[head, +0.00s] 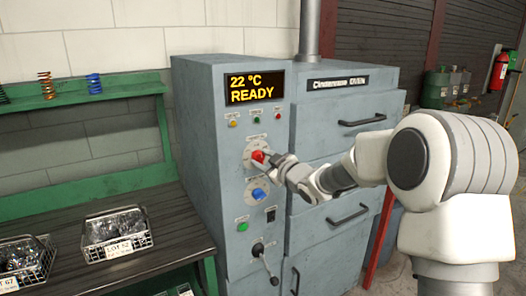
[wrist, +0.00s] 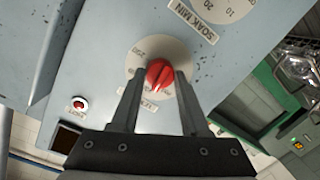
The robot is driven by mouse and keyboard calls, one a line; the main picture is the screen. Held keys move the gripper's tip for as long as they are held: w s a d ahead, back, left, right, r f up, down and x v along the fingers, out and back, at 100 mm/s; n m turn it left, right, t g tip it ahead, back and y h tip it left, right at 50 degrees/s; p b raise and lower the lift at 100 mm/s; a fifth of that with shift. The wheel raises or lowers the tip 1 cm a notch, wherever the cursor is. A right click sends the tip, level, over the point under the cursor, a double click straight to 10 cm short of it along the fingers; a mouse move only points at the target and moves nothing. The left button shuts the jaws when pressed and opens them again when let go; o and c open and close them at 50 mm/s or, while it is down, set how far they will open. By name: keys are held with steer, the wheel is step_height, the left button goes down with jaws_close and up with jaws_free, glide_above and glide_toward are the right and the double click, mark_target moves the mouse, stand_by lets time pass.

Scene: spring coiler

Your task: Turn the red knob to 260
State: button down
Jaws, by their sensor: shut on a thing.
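The red knob (head: 258,156) is on the control panel of the grey oven, on a pale round dial plate. In the wrist view the red knob (wrist: 160,74) sits between my fingertips, with a white pointer mark on its face. My gripper (head: 268,159) is shut on the knob; its two dark fingers also show in the wrist view (wrist: 158,85). The dial plate (wrist: 140,57) is partly covered by the fingers, so most of its numbers are hidden. The oven display (head: 254,87) reads "22 °C READY".
A blue knob (head: 259,194) is below the red one, and a dark switch (head: 271,214) and a black lever (head: 258,249) are lower. Small indicator buttons (head: 255,119) are above. A green bench with wire baskets (head: 117,246) stands at the left.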

steer(key=m+y+p, duration=0.1)
steer(key=m+p, duration=0.3)
steer(key=m, duration=0.1)
steer(key=shift+w+d+r+m+g+p, duration=0.1)
steer(key=shift+m+g+p, duration=0.2)
steer(key=shift+m+p, duration=0.1)
steer(key=shift+f+m+y+p, duration=0.2)
steer(key=shift+m+y+p, duration=0.2)
steer(key=shift+m+p, duration=1.2)
steer(key=shift+m+b, duration=0.5)
steer(key=shift+m, duration=0.1)
steer(key=shift+c, duration=2)
jaws_free()
steer(key=shift+d, duration=0.1)
steer(key=v, duration=1.7)
steer(key=shift+f, duration=0.15)
